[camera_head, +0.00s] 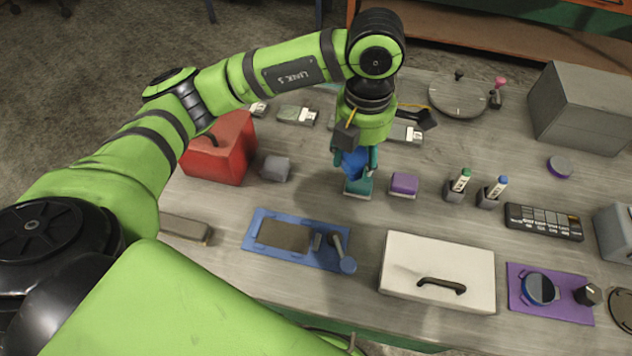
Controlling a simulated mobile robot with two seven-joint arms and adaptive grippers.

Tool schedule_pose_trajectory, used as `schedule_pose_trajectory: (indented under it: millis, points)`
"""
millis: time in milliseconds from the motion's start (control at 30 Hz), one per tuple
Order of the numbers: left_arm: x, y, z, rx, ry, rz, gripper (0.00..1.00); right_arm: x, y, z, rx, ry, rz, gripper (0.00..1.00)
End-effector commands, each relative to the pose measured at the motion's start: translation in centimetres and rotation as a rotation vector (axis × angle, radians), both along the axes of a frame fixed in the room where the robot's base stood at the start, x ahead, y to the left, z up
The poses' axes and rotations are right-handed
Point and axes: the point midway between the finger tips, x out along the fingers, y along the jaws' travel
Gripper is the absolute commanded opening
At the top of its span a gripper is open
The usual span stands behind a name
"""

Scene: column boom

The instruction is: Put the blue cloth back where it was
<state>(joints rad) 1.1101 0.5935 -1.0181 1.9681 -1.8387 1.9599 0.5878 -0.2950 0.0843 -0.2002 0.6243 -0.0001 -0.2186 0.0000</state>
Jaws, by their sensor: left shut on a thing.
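My left gripper (356,168) points down over the middle of the table and is shut on the blue cloth (354,162). The cloth shows as a blue patch between the fingers, and its upper part is hidden by the gripper. A teal block (358,188) sits directly beneath the cloth. I cannot tell whether the cloth touches it. A purple block (403,185) lies just to the right of the gripper. My right gripper is not in view.
A red container (222,148) and a small grey block (275,168) stand to the left. Two pen holders with markers (458,181) stand to the right. A blue tray (262,252) and a white lidded box (437,262) are nearer. A grey box (585,105) stands at back right.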

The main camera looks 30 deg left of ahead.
Motion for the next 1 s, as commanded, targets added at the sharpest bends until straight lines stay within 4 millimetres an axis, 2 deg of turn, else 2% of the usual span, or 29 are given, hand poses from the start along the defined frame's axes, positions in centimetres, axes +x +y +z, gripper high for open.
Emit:
schedule_pose_trajectory:
  millis: [300,500,600,767,867,1000]
  points:
    - [0.6,-1.7,-1.3,-0.005,0.002,0.714,0.22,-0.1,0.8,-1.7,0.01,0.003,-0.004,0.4]
    - [0.8,-2.5,-1.8,-0.005,0.003,1.07,0.22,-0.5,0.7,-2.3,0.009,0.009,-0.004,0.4]
    - [0.9,-2.8,-1.9,-0.005,0.004,1.18,0.22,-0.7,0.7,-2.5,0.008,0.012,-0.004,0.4]
    - [1.0,-2.5,-2.2,-0.003,0.006,1.262,0.22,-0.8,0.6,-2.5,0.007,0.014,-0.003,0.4]
    - [1.1,-1.0,-3.1,0.0,0.009,1.275,0.22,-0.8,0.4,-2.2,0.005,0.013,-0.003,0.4]
    - [1.3,2.3,-4.7,0.005,0.006,1.275,0.22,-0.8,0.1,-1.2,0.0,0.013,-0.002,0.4]
